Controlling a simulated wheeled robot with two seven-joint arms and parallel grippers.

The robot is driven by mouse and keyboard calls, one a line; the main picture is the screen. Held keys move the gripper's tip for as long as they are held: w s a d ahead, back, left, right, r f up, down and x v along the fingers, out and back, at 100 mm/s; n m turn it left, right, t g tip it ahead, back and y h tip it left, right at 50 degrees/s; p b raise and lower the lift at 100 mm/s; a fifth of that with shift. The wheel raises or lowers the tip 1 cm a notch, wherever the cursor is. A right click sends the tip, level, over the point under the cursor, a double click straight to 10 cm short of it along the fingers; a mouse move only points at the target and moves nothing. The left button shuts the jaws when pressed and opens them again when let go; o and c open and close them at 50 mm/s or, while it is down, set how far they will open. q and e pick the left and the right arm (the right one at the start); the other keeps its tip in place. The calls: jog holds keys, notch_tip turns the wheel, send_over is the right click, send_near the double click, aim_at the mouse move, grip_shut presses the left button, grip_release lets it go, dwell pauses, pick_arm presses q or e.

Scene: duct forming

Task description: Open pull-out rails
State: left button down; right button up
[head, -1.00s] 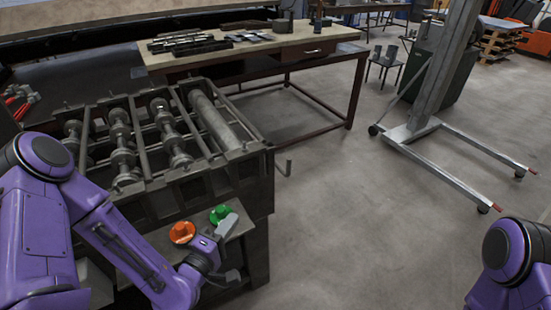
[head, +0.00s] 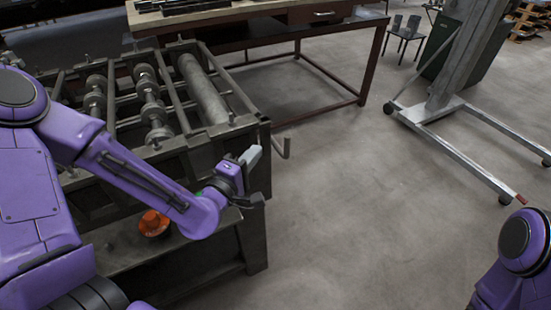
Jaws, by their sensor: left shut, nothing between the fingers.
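The dark metal machine (head: 185,150) stands at the left, with several rollers (head: 203,90) and long bars across its open top. I cannot tell which bars are the pull-out rails. A bent rod (head: 283,148) sticks out from its right side. My left gripper (head: 254,199) is shut and empty, close in front of the machine's near right corner. I cannot tell if it touches the frame. My left arm hides part of the machine's front. My right gripper is out of view; only part of my right arm shows at the lower right.
An orange knob (head: 154,224) sits on the machine's low front ledge; a green one is mostly hidden by my left arm. A workbench (head: 262,20) stands behind. A wheeled lift (head: 440,105) stands at the right. The floor (head: 375,220) between is clear.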

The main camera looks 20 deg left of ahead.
pick_arm(q)
jog(key=w+d, duration=0.3)
jog(key=w, duration=0.2)
jog(key=shift+w+d, duration=0.2)
jog(key=shift+d, duration=0.1)
